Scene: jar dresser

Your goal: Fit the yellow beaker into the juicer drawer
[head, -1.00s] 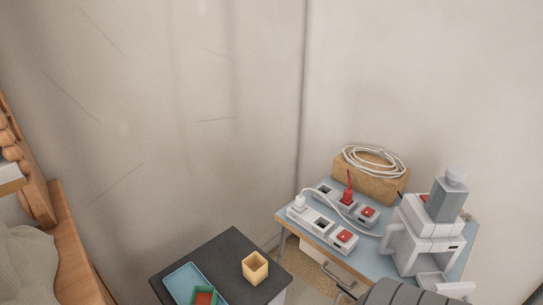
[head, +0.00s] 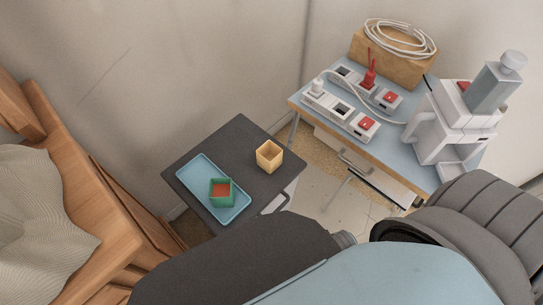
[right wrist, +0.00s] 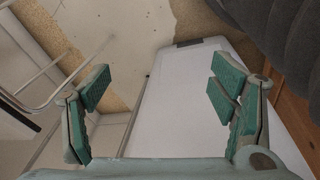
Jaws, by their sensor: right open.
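The yellow beaker (head: 269,156), a square open-topped cup, stands upright on the dark top of a small cabinet (head: 240,134) in the head view. The juicer (head: 446,130), white and grey, stands on the blue table at the right, with a white tray-like part (head: 455,171) low at its front. I cannot tell whether that part is the drawer. My right gripper (right wrist: 163,95) is open and empty in the right wrist view, with a white panel behind it. Neither gripper shows in the head view, and the beaker is not in the wrist view.
A blue tray (head: 198,180) with a green square cup (head: 222,191), red inside, lies left of the beaker. Power strips (head: 340,110) and a wooden box (head: 386,70) with coiled cable share the blue table (head: 397,150). A wooden bed (head: 95,225) stands at left.

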